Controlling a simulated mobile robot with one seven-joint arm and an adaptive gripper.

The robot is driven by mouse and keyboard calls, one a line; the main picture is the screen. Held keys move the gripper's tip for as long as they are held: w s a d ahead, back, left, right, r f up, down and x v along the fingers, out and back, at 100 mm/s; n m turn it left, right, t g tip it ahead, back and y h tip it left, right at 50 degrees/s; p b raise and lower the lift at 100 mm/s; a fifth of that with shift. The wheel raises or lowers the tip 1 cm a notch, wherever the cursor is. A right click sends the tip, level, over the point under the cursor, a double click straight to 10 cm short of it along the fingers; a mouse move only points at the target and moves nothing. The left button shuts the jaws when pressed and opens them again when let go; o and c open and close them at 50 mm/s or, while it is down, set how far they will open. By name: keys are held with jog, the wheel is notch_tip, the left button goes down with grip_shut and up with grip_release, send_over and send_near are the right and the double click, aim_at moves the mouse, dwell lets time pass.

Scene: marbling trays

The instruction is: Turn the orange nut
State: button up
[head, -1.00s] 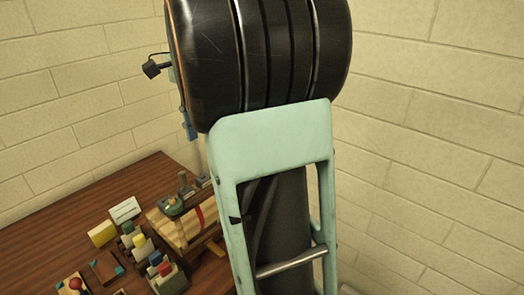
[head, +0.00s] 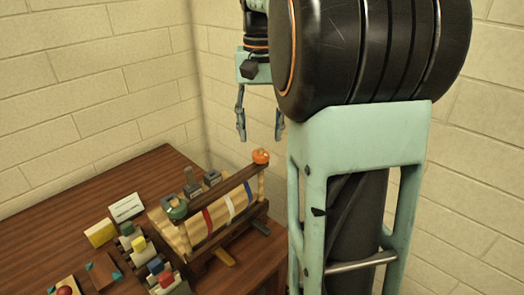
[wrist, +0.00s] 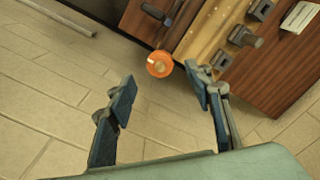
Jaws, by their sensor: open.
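The orange nut (head: 261,156) sits at the right end of a dark bar on the wooden frame (head: 240,198), near the table's far right side. In the wrist view the orange nut (wrist: 159,64) shows ahead of and between my fingers, a little beyond their tips. My gripper (head: 260,138) is open and empty. It hangs just above the nut in the head view, apart from it. In the wrist view my gripper (wrist: 160,85) shows two spread blue fingers. A green nut (head: 174,207) is at the bar's left end.
The wooden table (head: 60,222) also holds a white card (head: 126,207), a yellow block (head: 101,232) and several small coloured pieces at its near left. Grey blocks (head: 193,188) stand behind the bar. Block walls meet behind the table.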

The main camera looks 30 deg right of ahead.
aim_at(261, 149)
notch_tip(261, 149, down, 6)
jog(key=shift+r, duration=0.2)
jog(key=c, duration=1.2)
